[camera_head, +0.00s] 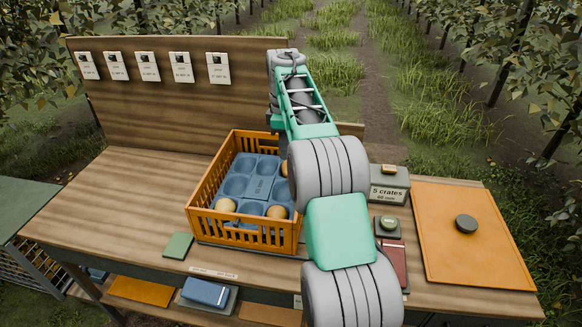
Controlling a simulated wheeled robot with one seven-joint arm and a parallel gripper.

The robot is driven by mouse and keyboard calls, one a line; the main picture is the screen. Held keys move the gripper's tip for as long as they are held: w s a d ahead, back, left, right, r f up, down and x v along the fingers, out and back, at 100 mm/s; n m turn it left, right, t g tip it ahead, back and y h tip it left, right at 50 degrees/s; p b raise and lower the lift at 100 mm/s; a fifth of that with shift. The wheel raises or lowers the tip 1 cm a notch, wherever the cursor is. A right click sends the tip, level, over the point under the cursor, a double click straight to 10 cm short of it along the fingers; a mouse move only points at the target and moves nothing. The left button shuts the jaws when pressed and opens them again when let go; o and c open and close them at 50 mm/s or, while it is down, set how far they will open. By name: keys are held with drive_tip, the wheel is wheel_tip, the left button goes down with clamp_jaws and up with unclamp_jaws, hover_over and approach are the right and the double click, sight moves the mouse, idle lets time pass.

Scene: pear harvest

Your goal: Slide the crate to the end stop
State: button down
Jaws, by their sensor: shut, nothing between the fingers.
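The orange slatted crate (194,206) stands upright on the wooden bench, left of my arm. It holds a blue tray (262,188) with round cups and a few yellowish pears, two of them in the front row (226,205) (277,212). Another pear (284,168) shows partly at the arm's edge. My green and grey arm reaches up from the bottom and bends over behind the crate's right side. My gripper and its fingertips are hidden behind the arm, so I cannot tell whether it touches the crate. I cannot make out an end stop.
A grey box labelled "5 crates" (389,190), a green-topped button (389,223), a red pad (393,262) and an orange board (450,252) with a dark knob (466,224) lie right of my arm. A green pad (178,245) lies front left. The left bench top is clear.

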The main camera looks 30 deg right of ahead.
drive_tip(key=shift+s+d+f+p, duration=0.15)
drive_tip(key=shift+s+d+f, duration=0.3)
drive_tip(key=shift+f, duration=1.05)
drive_tip(key=shift+s+d+f+p, duration=0.25)
drive_tip(key=shift+d+f, duration=0.35)
drive_tip(key=shift+f, duration=0.95)
drive_tip(key=shift+s+d+f+p, duration=0.1)
drive_tip(key=shift+s+d+f, duration=0.4)
drive_tip(key=shift+f, duration=1)
